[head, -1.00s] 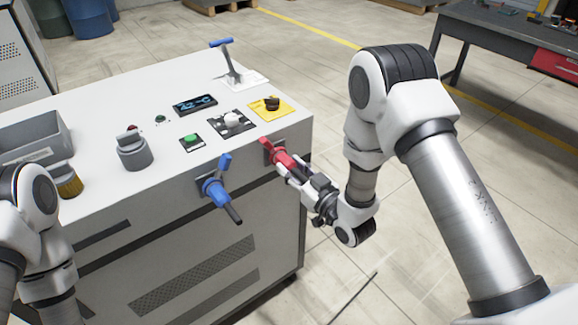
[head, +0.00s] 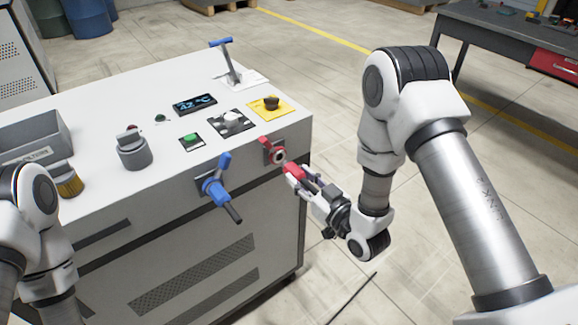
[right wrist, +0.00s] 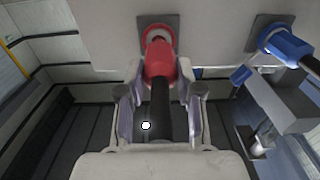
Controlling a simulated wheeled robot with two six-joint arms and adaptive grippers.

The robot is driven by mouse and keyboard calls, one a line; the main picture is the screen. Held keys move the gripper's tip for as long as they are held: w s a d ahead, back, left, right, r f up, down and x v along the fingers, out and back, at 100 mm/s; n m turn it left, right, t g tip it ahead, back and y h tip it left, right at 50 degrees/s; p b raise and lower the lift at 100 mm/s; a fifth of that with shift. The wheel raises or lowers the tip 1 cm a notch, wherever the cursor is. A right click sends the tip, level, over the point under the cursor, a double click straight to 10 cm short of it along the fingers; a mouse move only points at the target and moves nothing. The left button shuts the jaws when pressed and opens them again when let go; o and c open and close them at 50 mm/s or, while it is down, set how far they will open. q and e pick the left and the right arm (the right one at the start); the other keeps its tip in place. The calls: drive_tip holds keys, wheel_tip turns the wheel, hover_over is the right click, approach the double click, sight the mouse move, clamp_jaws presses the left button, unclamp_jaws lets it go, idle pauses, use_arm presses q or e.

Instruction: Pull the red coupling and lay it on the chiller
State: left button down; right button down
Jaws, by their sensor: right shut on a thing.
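The chiller (head: 105,107) is a white cabinet with a flat top and a dark-banded front. My right gripper (head: 297,178) is shut on the red coupling (head: 292,171), just off the cabinet's right front corner. In the head view the coupling is apart from its grey socket (head: 279,157), which has a red lever (head: 266,145). In the right wrist view the red coupling (right wrist: 160,62) points at the socket plate, with its black tail between the fingers. My left arm shows at the left edge; its gripper is out of frame.
A blue coupling (head: 217,193) with a blue lever sits left of the socket. The left rear top is bare.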

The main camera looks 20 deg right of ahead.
drive_tip(key=shift+v, duration=1.15)
